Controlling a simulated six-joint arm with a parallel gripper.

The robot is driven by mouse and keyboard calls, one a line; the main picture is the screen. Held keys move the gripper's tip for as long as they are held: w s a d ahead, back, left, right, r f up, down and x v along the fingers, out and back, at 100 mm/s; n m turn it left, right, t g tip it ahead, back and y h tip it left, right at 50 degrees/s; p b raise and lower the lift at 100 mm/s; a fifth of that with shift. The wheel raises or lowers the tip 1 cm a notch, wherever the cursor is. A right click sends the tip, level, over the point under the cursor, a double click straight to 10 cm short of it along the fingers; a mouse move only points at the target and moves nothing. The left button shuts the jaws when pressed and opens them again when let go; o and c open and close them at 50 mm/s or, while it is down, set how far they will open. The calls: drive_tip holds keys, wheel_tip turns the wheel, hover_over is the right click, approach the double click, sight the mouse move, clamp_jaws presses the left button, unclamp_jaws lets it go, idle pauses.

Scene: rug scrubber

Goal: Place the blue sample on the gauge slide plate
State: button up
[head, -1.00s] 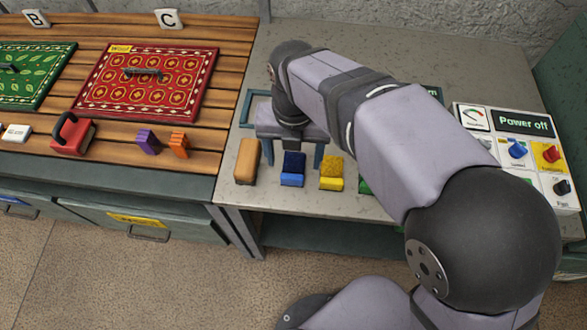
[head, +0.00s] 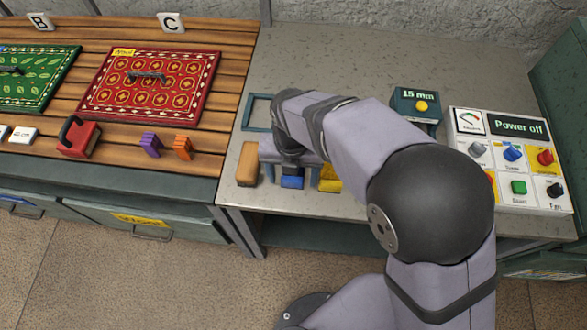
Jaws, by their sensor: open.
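The blue sample (head: 292,182) sits on the grey table in a row of small blocks, partly covered from above by my gripper. My gripper (head: 292,173) is open and is over the blue sample, pointing down; its fingertips are mostly hidden, and I cannot tell whether they touch the sample. A dark gauge box (head: 415,104) with a "15 mm" display and a yellow button stands to the right, behind my arm. I cannot make out its slide plate; my arm covers the area in front of the box.
A tan block (head: 247,164) is left of the blue sample and a yellow block (head: 329,180) is right of it, both close. A teal frame (head: 257,112) lies behind. A control panel (head: 513,160) reading "Power off" is at the right. The back of the table is clear.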

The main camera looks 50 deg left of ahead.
sight(293, 178)
drive_tip(key=c, duration=1.2)
wheel_tip(293, 178, up, 10)
drive_tip(key=shift+b, duration=1)
